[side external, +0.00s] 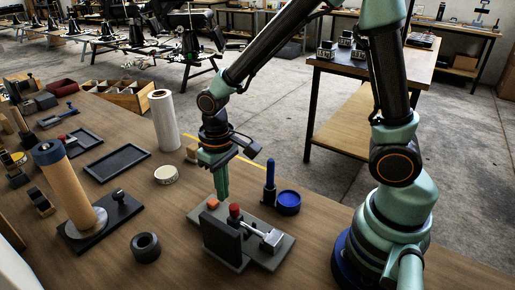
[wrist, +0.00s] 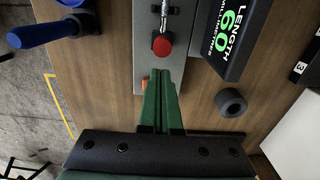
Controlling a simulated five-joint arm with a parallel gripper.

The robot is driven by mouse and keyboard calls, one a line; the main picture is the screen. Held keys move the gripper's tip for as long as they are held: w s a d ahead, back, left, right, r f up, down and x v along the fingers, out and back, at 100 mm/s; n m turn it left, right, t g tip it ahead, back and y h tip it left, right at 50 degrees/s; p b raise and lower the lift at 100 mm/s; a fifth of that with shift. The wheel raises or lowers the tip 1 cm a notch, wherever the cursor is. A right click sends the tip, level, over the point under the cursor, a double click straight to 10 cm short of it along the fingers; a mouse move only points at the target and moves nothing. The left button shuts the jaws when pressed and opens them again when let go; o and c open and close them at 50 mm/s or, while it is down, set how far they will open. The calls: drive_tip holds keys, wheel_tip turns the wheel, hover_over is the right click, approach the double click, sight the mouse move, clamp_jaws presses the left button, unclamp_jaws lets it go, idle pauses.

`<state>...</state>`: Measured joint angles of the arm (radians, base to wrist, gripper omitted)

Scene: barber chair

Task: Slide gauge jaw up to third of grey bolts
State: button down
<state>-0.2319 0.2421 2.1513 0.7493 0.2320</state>
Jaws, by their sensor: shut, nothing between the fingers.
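The gauge is a grey plate (side external: 265,259) on the bench, with a black upright display block (side external: 220,243). In the wrist view the display (wrist: 236,35) reads "LENGTH 60 MILLIMETRES". A red knob (side external: 234,210) ends a silver rod (wrist: 164,16) that runs to a grey block (side external: 271,239). A small orange-red block (side external: 213,202) sits at the plate's other end. My green gripper (side external: 222,198) points down, shut and empty, above that end, beside the red knob (wrist: 162,46). I cannot make out which part is the jaw, nor any separate grey bolts.
A blue upright handle (side external: 270,172) and blue cup (side external: 289,203) stand right of the gauge. A black ring (side external: 145,247) lies left. A wooden cylinder on a black base (side external: 104,222), a white roll (side external: 163,120) and black trays (side external: 117,162) stand further away.

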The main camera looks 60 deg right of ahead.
wheel_tip(320, 180, up, 5)
drive_tip(key=shift+f, duration=0.1)
idle(0.4)
drive_tip(key=s+d+r+t, duration=0.5)
drive_tip(key=d+r, duration=0.3)
drive_tip(key=r, duration=0.3)
drive_tip(key=shift+s+r+t, duration=0.15)
drive_tip(key=shift+s+t, duration=0.05)
drive_tip(key=shift+t, duration=0.1)
